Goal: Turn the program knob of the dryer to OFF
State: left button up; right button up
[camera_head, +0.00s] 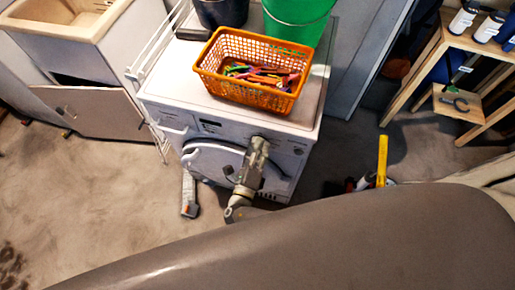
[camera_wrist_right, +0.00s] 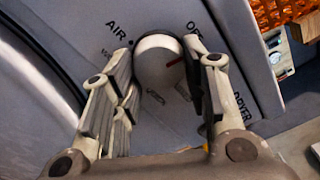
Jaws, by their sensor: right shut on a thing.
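The white dryer (camera_head: 205,127) stands in the middle of the head view, its control panel facing me. My right gripper (camera_head: 258,146) reaches up to the right part of that panel and hides the program knob there. In the right wrist view the round pale knob (camera_wrist_right: 155,66) sits between the two fingers of the gripper (camera_wrist_right: 165,60), which is shut on it. The "AIR" label (camera_wrist_right: 117,31) is at the upper left. My left gripper is not in view.
An orange basket (camera_head: 228,85) of colourful pegs, a green bucket (camera_head: 298,20) and a dark bucket (camera_head: 222,10) stand on the dryer. A sink cabinet (camera_head: 100,120) is left, a wooden shelf (camera_head: 412,75) right. A grey object (camera_head: 188,195) is by the dryer's front left.

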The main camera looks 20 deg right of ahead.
jog(key=shift+s+f, duration=0.1)
jog(key=o, duration=1)
jog(key=shift+r, duration=0.2)
jog(key=shift+w+r, duration=0.2)
jog(key=shift+r, duration=1.15)
jog(key=o, duration=0.4)
jog(key=r, duration=0.1)
jog(key=w+r, duration=0.1)
jog(key=r, duration=0.1)
jog(key=shift+r, duration=0.25)
jog(key=r, duration=0.1)
jog(key=s+r, duration=0.2)
jog(key=shift+r, duration=0.25)
jog(key=c, duration=0.4)
jog(key=shift+w+d, duration=0.1)
jog(key=shift+w, duration=0.45)
jog(key=shift+o, duration=0.2)
jog(key=shift+s, duration=0.25)
